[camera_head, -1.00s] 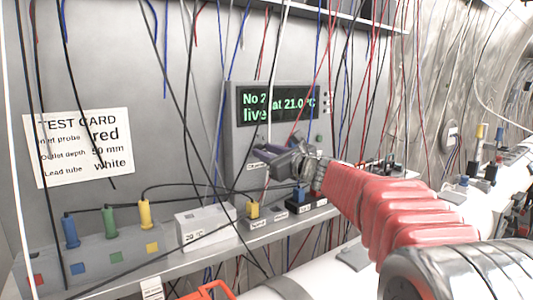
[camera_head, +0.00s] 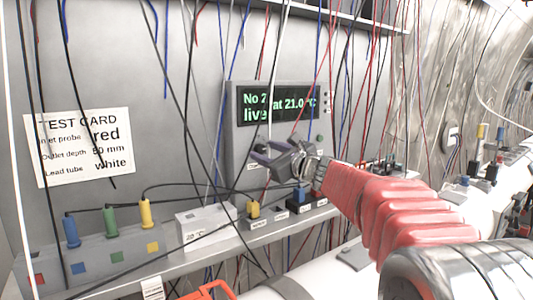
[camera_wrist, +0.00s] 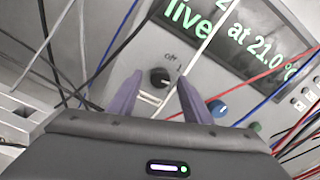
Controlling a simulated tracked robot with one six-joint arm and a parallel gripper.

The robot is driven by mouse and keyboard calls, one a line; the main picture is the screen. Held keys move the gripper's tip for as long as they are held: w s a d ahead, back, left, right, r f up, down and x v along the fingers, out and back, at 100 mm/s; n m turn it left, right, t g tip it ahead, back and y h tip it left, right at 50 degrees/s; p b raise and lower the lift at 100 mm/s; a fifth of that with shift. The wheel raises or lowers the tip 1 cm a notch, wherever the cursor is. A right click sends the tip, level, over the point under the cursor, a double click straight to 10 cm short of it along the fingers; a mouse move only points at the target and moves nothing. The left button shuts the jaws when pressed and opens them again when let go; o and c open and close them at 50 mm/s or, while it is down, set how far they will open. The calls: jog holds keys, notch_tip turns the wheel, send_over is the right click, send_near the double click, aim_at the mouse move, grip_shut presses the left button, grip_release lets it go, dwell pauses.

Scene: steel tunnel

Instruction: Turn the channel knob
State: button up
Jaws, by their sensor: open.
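The grey instrument box (camera_head: 240,135) stands against the wall, with green text on its dark display (camera_head: 278,103). In the wrist view, a black round knob (camera_wrist: 160,77) with small markings above it sits on its panel below the display (camera_wrist: 243,40). A blue knob (camera_wrist: 217,108) is to its right. I cannot read which one is the channel knob. My gripper (camera_wrist: 159,84) is open, its two purple fingers on either side of the black knob in the picture; contact cannot be told. In the head view my gripper (camera_head: 264,153) is before the box's lower part and hides the knobs.
Loose cables hang around the box, and a white one (camera_wrist: 208,35) crosses close to the fingers. Below is a shelf with a white block (camera_head: 205,222) and blue, green and yellow plugs (camera_head: 145,213). A test card (camera_head: 80,147) hangs at left.

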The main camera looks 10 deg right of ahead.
jog(key=v, duration=1.4)
